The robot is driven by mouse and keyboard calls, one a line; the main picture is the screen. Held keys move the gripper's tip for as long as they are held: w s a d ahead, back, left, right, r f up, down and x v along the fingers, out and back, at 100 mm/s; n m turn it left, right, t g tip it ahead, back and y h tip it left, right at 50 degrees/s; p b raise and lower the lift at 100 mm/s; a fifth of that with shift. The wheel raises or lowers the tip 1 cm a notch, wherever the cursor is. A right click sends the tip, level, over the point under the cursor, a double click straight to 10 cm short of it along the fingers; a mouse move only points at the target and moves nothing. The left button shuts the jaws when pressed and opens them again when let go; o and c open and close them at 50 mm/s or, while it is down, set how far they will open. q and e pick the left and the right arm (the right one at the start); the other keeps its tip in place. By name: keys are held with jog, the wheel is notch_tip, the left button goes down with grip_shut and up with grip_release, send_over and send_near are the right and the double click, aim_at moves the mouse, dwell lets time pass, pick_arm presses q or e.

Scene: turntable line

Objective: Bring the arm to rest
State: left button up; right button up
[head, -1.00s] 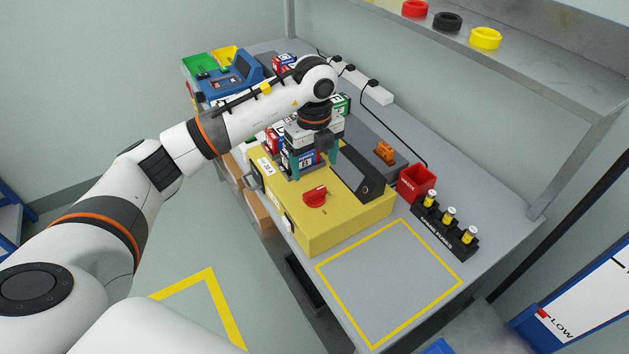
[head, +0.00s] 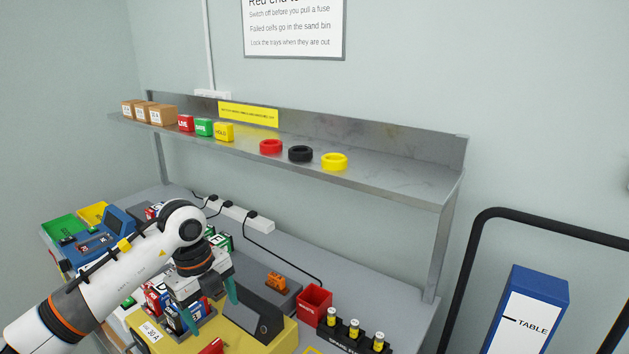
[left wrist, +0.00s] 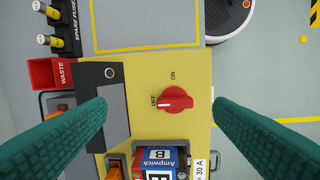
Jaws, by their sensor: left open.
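My left gripper (head: 212,310) is open and empty above the yellow box (head: 270,343). In the left wrist view its two teal fingers (left wrist: 160,108) are wide apart, with the box between them. The red knob (left wrist: 174,99) on the box lies between the fingertips in that view, and its white mark points towards OFF. A blue and red Ampwick block (left wrist: 160,160) sits in a slot of the box beside the 30 A label. The head view cuts off the front of the box. My right gripper is in no view.
A red waste bin (head: 314,302) and a black spare-fuse rack (head: 352,336) stand right of the box. A grey shelf (head: 390,180) with coloured rings and small boxes hangs above the bench. A black rail (head: 465,270) and a blue TABLE post (head: 541,285) are at right.

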pick_arm(q)
jog(key=s+d+m+h, duration=0.2)
jog(key=d+h, duration=0.3)
jog(key=d, duration=0.4)
jog(key=s+d+m+h, duration=0.2)
jog(key=d+h, duration=0.3)
jog(key=d, duration=0.4)
jog(key=s+d+r+n+t+h, duration=0.25)
jog(key=d+r+t+h, duration=0.25)
jog(key=r+h, duration=0.35)
jog(key=w+a+n+t+y, duration=0.4)
jog(key=a+n+t+y, duration=0.5)
jog(key=n+t, duration=0.65)
jog(key=s+a+f+n+g+y, duration=0.45)
jog(key=a+f+n+y, duration=0.55)
jog(key=f, duration=0.3)
jog(key=s+a+f+m+g, duration=0.1)
jog(key=s+f+g, duration=0.55)
jog(key=s, duration=0.45)
jog(key=s+f+g, duration=0.6)
jog(key=s+f, duration=0.2)
jog(key=s, duration=0.2)
notch_tip(320, 180, down, 26)
jog(key=s+g, duration=0.1)
jog(key=g, duration=0.1)
jog(key=s+a+f, duration=0.3)
jog(key=s+f, duration=1.3)
jog(key=shift+s+m+g+y, duration=0.3)
jog(key=shift+g+y, duration=0.05)
